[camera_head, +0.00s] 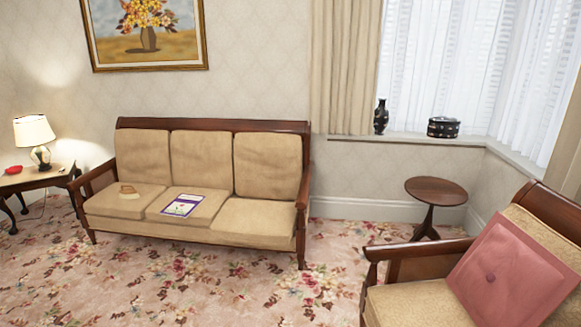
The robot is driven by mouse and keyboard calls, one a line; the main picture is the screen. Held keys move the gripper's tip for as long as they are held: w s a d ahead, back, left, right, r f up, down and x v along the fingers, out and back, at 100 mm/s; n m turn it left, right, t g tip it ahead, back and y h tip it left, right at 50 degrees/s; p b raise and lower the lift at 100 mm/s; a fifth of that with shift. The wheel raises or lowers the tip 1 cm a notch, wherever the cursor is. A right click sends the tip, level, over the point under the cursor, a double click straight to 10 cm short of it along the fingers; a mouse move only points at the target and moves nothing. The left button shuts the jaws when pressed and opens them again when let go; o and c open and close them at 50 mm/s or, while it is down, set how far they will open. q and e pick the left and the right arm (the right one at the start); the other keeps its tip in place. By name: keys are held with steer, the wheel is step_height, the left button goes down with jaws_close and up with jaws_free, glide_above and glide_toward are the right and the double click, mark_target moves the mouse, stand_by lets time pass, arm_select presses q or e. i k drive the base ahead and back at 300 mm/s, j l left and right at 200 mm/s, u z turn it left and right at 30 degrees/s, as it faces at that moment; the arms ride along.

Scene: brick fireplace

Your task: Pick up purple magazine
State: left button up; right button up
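A magazine with a purple border and a pale cover (183,206) lies flat on the middle seat cushion of the tan sofa (253,216). The sofa stands against the far wall, left of centre. Neither of my grippers shows in the head view, so their states are hidden.
A lamp (37,138) and a small red object (13,170) sit on a side table at left. A round table (436,191) and an armchair with a pink cushion (508,275) are at right. The flowered carpet (190,285) before the sofa is clear.

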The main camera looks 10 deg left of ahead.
mark_target(183, 206)
steer(key=i+j+u, duration=0.2)
steer(key=i+u, duration=0.15)
steer(key=i, duration=0.2)
steer(key=i+u, duration=0.35)
steer(key=i, duration=0.2)
steer(key=i+l+u, duration=0.1)
steer(key=i+u, duration=0.25)
steer(key=i, duration=0.25)
